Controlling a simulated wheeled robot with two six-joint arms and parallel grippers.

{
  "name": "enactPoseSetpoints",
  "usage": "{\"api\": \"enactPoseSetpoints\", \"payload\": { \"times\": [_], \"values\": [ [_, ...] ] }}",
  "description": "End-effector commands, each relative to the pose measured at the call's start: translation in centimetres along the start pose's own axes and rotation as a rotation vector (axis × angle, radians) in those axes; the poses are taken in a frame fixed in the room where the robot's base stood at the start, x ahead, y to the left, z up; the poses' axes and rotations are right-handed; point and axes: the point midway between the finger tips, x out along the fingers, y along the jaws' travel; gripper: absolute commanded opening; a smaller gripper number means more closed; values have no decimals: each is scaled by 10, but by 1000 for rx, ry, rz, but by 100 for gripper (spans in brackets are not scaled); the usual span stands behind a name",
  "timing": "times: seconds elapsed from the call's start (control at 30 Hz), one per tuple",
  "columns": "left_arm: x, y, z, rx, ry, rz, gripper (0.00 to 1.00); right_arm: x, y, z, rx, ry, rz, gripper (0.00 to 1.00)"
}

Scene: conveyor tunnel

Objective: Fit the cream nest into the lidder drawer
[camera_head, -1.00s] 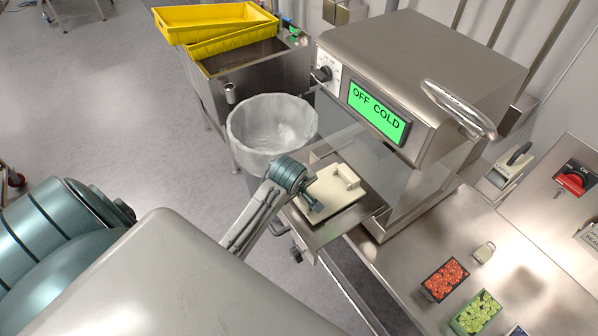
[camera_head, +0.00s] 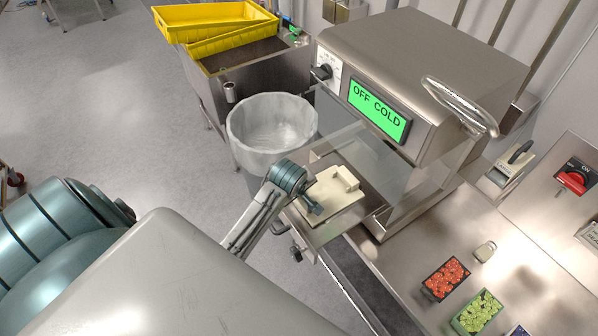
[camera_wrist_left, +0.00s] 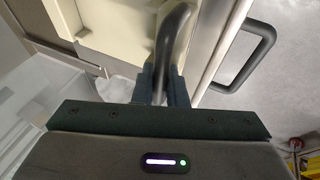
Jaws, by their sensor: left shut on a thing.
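The cream nest (camera_head: 338,197), a flat plate with a raised block on top, is at the steel lidder drawer (camera_head: 318,236) that sticks out from the lidder (camera_head: 420,75). In the head view it lies over the drawer; I cannot tell whether it is seated or slightly raised. My left gripper (camera_head: 314,206) is at its near left side. In the left wrist view the left gripper (camera_wrist_left: 160,85) is shut on a dark bar handle (camera_wrist_left: 172,40) above the cream surface of the nest (camera_wrist_left: 118,28). My right gripper is not in view.
A clear guard (camera_head: 355,150) stands behind the nest. A lined bin (camera_head: 270,125) is to the left, and yellow crates (camera_head: 205,22) are at the back. Red (camera_head: 445,278) and green (camera_head: 477,312) food trays stand on the counter at right. The dark drawer handle (camera_wrist_left: 262,60) shows in the wrist view.

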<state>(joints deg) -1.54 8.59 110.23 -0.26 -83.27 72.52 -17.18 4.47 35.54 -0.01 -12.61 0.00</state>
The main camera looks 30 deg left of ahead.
Motion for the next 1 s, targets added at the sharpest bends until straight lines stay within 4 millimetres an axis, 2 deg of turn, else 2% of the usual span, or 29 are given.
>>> {"api": "enactPoseSetpoints", "payload": {
  "times": [0.03, 0.13, 0.17, 0.43, 0.57, 0.67, 1.0],
  "values": [
    [-1, 1, 0, 0, 1, 2, 16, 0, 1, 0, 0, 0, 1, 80],
    [-1, 1, 0, 0, 1, 2, 36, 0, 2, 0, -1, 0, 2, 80],
    [-1, 1, 0, 0, 1, 1, 38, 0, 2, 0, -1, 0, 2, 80],
    [0, -1, 0, 1, -1, -2, 38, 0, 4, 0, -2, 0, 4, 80],
    [-8, 0, 0, 0, 0, 0, 38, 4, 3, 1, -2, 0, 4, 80],
    [-23, 0, 0, 0, 2, 3, 38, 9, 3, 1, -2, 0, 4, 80],
    [-89, 0, 0, 0, 2, 4, 38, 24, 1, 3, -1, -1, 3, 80]
  ]
}}
